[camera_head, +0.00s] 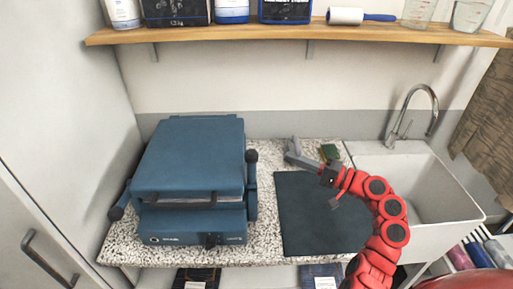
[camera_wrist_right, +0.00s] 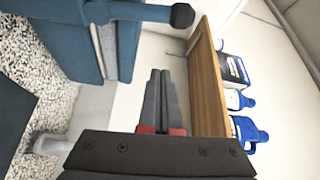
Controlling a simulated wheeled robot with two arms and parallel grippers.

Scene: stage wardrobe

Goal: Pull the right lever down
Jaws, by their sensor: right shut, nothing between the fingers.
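The right lever (camera_head: 252,182) is a blue arm with a black knob on the right side of the blue press (camera_head: 188,160). It stands up with its knob at the top, level with the press lid. In the right wrist view the lever (camera_wrist_right: 135,11) and knob show at the top, beyond the fingertips. My right gripper (camera_head: 291,157) is to the right of the lever, over the back of the counter, apart from it. Its fingers are shut together and empty in the right wrist view (camera_wrist_right: 160,73). My left gripper is not in view.
A dark mat (camera_head: 305,225) lies on the speckled counter right of the press. A sink (camera_head: 440,190) with a tap is further right. A wooden shelf (camera_head: 290,36) with bottles runs above. The left lever (camera_head: 118,210) is on the press's left side.

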